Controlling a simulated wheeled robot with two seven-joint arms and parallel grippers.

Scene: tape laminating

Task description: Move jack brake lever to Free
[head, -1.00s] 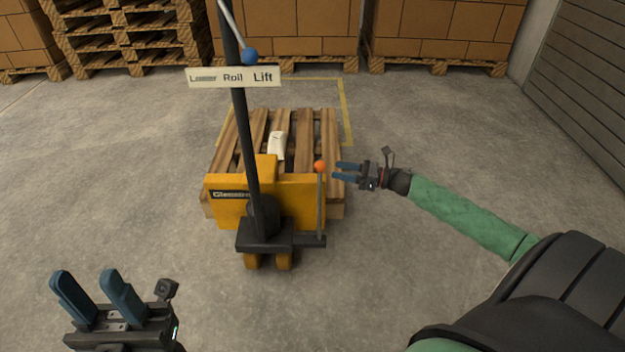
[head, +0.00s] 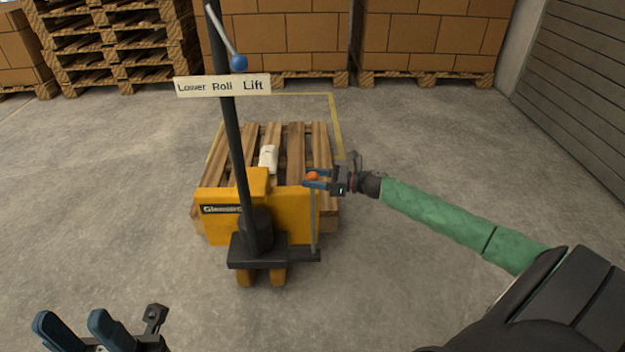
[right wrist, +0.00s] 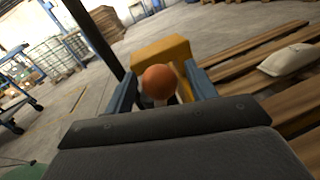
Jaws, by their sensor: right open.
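The yellow pallet jack (head: 225,222) stands in front of me, its black handle column (head: 232,140) rising up. The brake lever is a thin grey rod (head: 313,220) on the right of the jack, topped by an orange ball (head: 312,176). My right gripper (head: 316,180) is open at the ball. In the right wrist view the orange ball (right wrist: 160,82) sits between the two blue fingers, with gaps visible at its sides. My left gripper (head: 72,330) is open and empty at the lower left, partly cut off by the frame edge.
A wooden pallet (head: 323,150) with a small white item (head: 268,158) on it is behind the jack. Stacked boxes (head: 300,38) line the back. Floor on both sides is clear.

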